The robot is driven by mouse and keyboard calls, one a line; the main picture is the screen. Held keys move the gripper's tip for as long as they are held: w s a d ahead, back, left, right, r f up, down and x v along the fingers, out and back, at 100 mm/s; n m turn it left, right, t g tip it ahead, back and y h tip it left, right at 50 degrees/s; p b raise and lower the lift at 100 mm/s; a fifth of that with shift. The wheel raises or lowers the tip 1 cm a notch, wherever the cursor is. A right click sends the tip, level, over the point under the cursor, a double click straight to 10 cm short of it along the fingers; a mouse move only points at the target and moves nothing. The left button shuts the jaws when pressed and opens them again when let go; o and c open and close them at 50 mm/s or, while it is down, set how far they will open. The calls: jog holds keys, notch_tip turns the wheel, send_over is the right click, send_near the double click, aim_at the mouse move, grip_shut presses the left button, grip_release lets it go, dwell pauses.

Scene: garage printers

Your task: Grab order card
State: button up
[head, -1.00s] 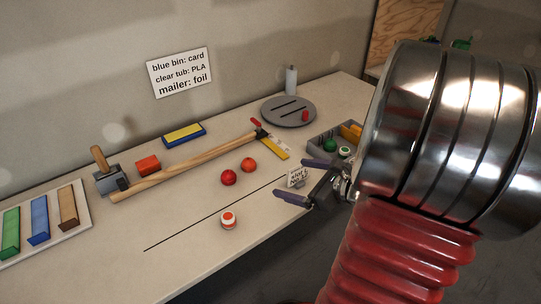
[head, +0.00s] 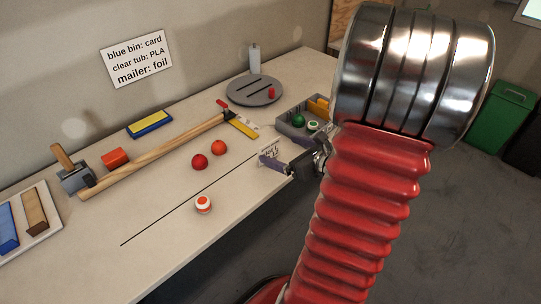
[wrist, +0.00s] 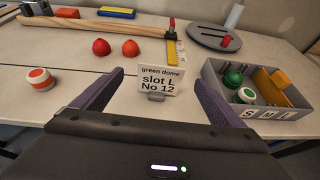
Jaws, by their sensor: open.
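The order card (wrist: 160,80) is a small white card standing in a grey holder on the bench. In the wrist view it reads "green dome, slot L, No 12". It also shows in the head view (head: 270,151), partly hidden by my gripper. My gripper (wrist: 159,84) is open, with one purple finger on each side of the card. In the head view my gripper (head: 268,163) is at the bench's front edge by the card.
A grey divided tray (wrist: 263,98) with green and yellow pieces stands just right of the card. Red (head: 199,161) and orange (head: 218,148) domes, a white-and-orange round piece (head: 204,204) and a long wooden-handled tool (head: 155,155) lie to the left. A grey disc (head: 254,90) is behind.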

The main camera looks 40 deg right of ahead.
aim_at(270, 146)
jog(key=shift+x, duration=2.9)
jog(key=shift+x, duration=2.6)
jog(key=shift+c, duration=0.7)
jog(key=c, duration=1)
jog(key=shift+d+r, duration=0.1)
jog(key=shift+r, duration=0.05)
notch_tip(270, 146, up, 10)
